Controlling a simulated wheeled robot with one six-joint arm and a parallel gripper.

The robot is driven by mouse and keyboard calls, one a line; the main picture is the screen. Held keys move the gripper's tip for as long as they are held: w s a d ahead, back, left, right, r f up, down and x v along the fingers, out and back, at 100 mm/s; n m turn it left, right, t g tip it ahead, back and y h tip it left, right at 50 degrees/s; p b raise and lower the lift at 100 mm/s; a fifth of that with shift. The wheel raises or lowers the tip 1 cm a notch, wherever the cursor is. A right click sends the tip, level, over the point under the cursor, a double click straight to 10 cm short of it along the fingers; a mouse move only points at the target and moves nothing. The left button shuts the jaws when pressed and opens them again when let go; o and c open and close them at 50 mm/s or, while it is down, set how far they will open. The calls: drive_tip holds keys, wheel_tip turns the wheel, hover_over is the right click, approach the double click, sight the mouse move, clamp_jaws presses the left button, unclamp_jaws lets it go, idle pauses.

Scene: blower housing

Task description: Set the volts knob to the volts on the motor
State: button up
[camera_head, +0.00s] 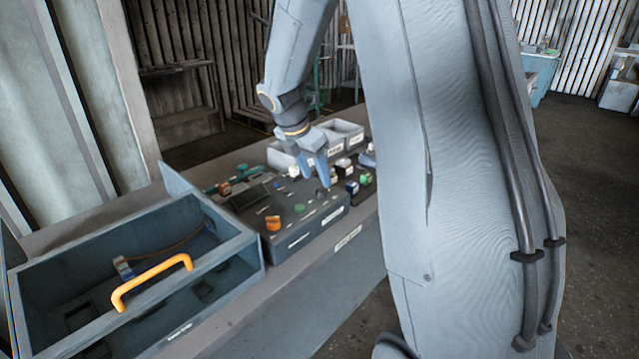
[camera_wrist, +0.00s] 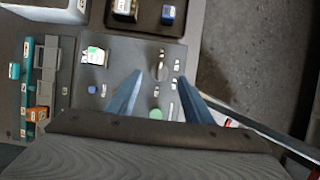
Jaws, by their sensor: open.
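A dark round knob (camera_wrist: 160,66) with small pale labels around it is on the grey control panel (camera_wrist: 130,75) in the wrist view. The labels are too small to read, so I cannot tell whether it is the volts knob. My gripper (camera_wrist: 160,77) is open, with a fingertip on each side of this knob; contact cannot be told. In the head view my gripper (camera_head: 317,181) points down over the far right part of the panel (camera_head: 285,240) and hides the knob. I cannot pick out the motor or read its volts.
The panel also has a green button (camera_head: 299,208) and an orange knob (camera_head: 273,223). A dark tray (camera_wrist: 146,20) with small blocks adjoins it. An open grey box (camera_head: 215,258) with an orange handle (camera_head: 150,279) stands at left. Pale bins (camera_head: 345,131) stand behind.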

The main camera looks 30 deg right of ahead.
sight(320, 187)
drive_tip(key=shift+p+x, duration=0.35)
drive_tip(key=shift+x, duration=2.05)
drive_tip(key=c, duration=1)
